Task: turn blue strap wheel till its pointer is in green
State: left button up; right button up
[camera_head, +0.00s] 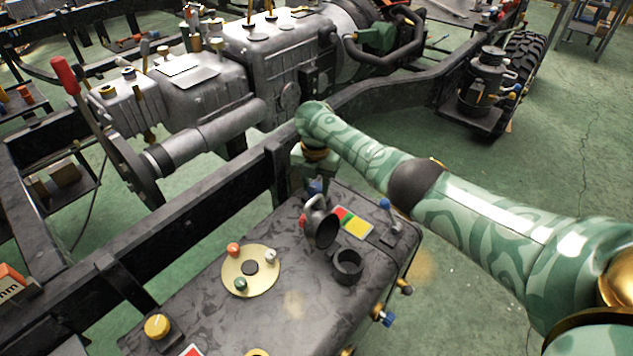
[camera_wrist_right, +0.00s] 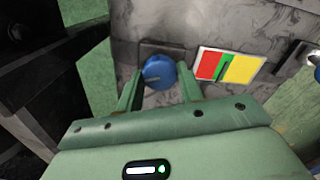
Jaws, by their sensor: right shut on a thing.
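The blue strap wheel (camera_wrist_right: 158,70) shows in the right wrist view as a round blue knob at the edge of the dark box. In the head view only a small blue part of it (camera_head: 316,187) shows below my right gripper (camera_head: 313,177). In the wrist view my right gripper (camera_wrist_right: 159,82) has one finger on each side of the wheel and is shut on it. The gauge plate (camera_wrist_right: 242,67), with red, green and yellow fields, lies to the right of the wheel. My left gripper is not in view.
On the box top (camera_head: 215,315) stand a dark mug-like piece (camera_head: 321,228), a black ring cup (camera_head: 347,266), a brass disc (camera_head: 237,287) with coloured knobs and a yellow knob (camera_head: 157,326). A blue-tipped lever (camera_head: 386,205) is right of the gauge. A chassis rail (camera_head: 215,207) runs behind.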

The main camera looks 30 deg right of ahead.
aim_at(315, 187)
dwell(0.4)
jog(key=o, duration=1)
pick_arm(q)
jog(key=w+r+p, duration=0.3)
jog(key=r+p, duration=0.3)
jog(key=p, duration=0.1)
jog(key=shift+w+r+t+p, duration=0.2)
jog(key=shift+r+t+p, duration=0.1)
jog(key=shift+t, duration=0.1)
pick_arm(e)
notch_tip(315, 187, up, 16)
